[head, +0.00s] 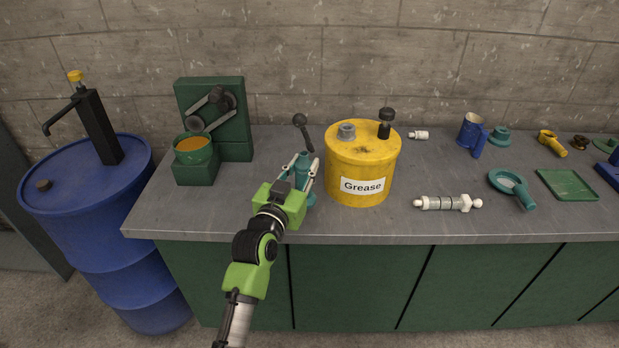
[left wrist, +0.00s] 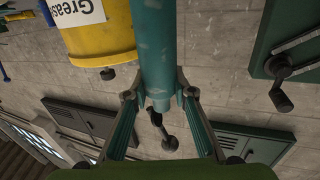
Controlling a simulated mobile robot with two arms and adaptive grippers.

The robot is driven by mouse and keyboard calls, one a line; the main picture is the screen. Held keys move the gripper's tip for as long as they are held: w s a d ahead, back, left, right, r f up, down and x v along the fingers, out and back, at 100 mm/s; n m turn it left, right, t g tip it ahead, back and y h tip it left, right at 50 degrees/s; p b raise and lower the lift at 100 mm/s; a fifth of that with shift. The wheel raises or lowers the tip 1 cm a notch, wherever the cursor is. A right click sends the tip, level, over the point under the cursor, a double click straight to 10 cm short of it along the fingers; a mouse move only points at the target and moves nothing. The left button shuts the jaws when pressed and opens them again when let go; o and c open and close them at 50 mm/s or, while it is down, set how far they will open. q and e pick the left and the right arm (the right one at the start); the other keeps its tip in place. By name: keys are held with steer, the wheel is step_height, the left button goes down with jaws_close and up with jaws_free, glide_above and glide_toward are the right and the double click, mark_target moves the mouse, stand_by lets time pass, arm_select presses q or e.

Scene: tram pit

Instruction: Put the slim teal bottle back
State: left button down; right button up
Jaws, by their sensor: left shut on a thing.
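The slim teal bottle (head: 303,163) is upright between the fingers of my left gripper (head: 307,170), over the counter just left of the yellow grease drum. In the left wrist view the bottle (left wrist: 158,40) runs down from the top edge between the two fingers of the gripper (left wrist: 160,95), which is shut on it. The fingers hide part of its sides. I cannot tell whether its base touches the counter. My right gripper is not in view.
The yellow grease drum (head: 362,172) stands close on the right. A green crank machine (head: 231,135) stands left. A dark ball-ended lever (head: 301,124) shows behind the bottle. A white fitting (head: 447,203) lies on the grey counter (head: 260,226). A blue barrel (head: 95,225) stands beyond its left end.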

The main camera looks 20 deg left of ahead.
arm_select(q)
steer(key=shift+w+d+f, duration=0.25)
steer(key=shift+w+f, duration=0.75)
steer(key=shift+f, duration=0.1)
steer(key=f, duration=0.1)
steer(key=f+p, duration=0.1)
steer(key=f, duration=0.1)
steer(key=shift+w+f+p, duration=0.1)
steer(key=shift+w+p, duration=0.2)
steer(key=shift+s, duration=0.1)
steer(key=shift+d, duration=0.1)
steer(key=shift+f, duration=0.2)
steer(key=c, duration=1.7)
jaws_free()
